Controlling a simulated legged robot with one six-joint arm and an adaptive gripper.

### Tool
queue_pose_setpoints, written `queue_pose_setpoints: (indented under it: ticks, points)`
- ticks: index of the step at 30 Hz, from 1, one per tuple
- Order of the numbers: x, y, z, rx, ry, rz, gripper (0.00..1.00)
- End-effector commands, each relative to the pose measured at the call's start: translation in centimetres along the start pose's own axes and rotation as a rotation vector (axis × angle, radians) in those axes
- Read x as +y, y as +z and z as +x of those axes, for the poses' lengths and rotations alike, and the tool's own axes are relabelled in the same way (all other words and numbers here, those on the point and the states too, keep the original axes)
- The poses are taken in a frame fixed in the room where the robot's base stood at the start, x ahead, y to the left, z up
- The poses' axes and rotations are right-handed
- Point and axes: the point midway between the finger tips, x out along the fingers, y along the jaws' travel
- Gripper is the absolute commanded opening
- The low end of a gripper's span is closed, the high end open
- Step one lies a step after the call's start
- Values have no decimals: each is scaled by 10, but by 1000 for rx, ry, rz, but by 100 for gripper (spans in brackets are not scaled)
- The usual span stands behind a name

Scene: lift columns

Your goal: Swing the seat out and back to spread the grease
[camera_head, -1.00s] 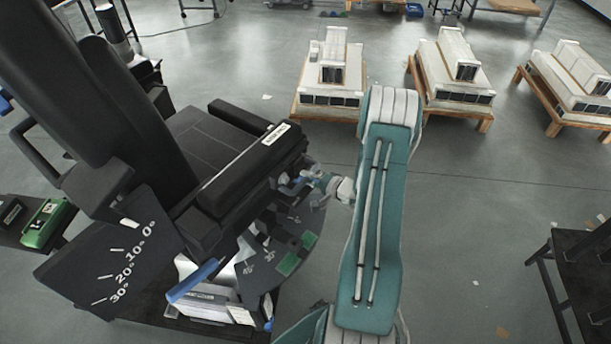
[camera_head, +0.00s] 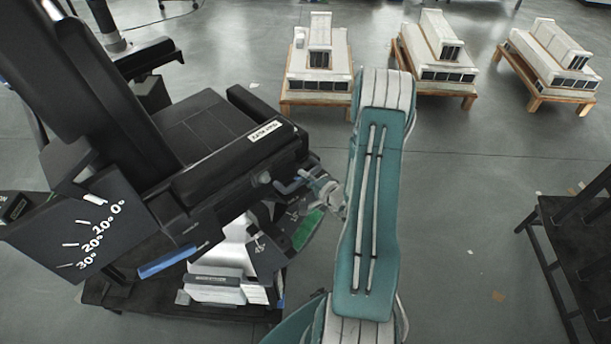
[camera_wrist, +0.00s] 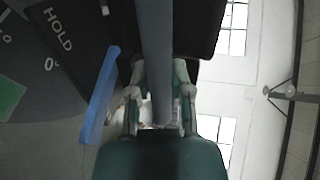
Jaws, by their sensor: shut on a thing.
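The black seat (camera_head: 200,128) fills the left of the head view, with a padded front bar and a side plate (camera_head: 75,238) marked 0° to 30°. My gripper (camera_head: 328,193) is at the seat's front right edge. In the wrist view my gripper (camera_wrist: 158,105) has its fingers on either side of a grey bar (camera_wrist: 155,45) and is shut on it. Where the bar joins the seat is hidden. I cannot make out any grease.
A dark stand (camera_head: 575,250) is at the right. White models on wooden pallets (camera_head: 318,75) stand behind.

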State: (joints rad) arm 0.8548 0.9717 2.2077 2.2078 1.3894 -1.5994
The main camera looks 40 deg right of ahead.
Motion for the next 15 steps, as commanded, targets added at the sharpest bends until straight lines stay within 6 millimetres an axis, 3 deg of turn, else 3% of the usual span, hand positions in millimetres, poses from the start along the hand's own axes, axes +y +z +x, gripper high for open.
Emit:
queue_pose_setpoints:
  ticks: [10, 11, 12, 15]
  points:
    - [4, 3, 0, -5, 12, 5, 0]
    - [4, 3, 0, -5, 12, 5, 40]
    - [4, 3, 0, -4, 12, 5, 58]
    - [3, 2, 0, -3, 9, 3, 62]
